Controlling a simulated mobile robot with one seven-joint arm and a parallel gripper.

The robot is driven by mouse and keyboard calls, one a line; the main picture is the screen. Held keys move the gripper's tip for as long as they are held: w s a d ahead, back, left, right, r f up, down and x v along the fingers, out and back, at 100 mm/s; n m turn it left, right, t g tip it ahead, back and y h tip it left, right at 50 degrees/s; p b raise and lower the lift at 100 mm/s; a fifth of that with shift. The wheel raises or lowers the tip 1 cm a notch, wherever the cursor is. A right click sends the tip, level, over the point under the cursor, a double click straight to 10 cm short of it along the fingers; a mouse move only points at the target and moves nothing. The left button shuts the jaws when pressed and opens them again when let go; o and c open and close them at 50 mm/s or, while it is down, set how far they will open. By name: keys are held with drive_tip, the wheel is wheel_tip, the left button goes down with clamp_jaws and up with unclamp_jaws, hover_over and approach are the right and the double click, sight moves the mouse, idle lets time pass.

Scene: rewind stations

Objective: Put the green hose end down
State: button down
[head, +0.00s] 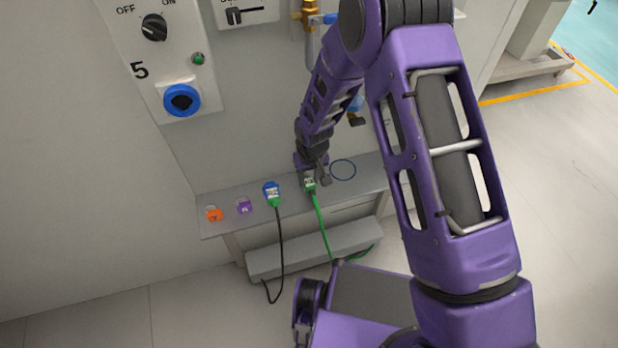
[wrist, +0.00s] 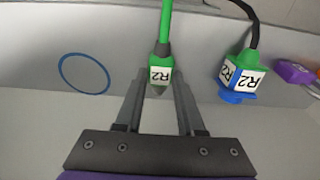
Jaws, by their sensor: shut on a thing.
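The green hose end (head: 310,184), with a white R2 label, is held between the fingers of my gripper (head: 318,180) over the grey shelf (head: 230,218). In the wrist view the green hose end (wrist: 160,72) sits between the two fingertips (wrist: 160,90), with its green hose running up and away. In the head view the hose (head: 321,222) hangs over the shelf's front edge. I cannot tell whether the hose end touches the shelf. A blue ring (head: 343,170) is marked on the shelf, right of my gripper; it also shows in the wrist view (wrist: 84,73).
A blue and green plug (head: 272,194) labelled R2, on a black cable, stands left of my gripper. Purple (head: 244,206) and orange (head: 214,214) pieces lie farther left. A wall panel (head: 165,60) with a knob and blue socket is above. The ringed spot is empty.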

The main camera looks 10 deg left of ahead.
sight(311, 186)
drive_tip(key=shift+f, duration=0.15)
drive_tip(key=c, duration=0.5)
unclamp_jaws()
drive_tip(key=r, duration=0.4)
drive_tip(key=s+r+p, duration=0.1)
drive_tip(key=r, duration=0.3)
drive_tip(key=d+r, duration=0.1)
drive_tip(key=r, duration=0.3)
drive_tip(key=shift+s+r+p, duration=0.2)
drive_tip(key=shift+s+p, duration=0.05)
drive_tip(key=shift+p, duration=0.15)
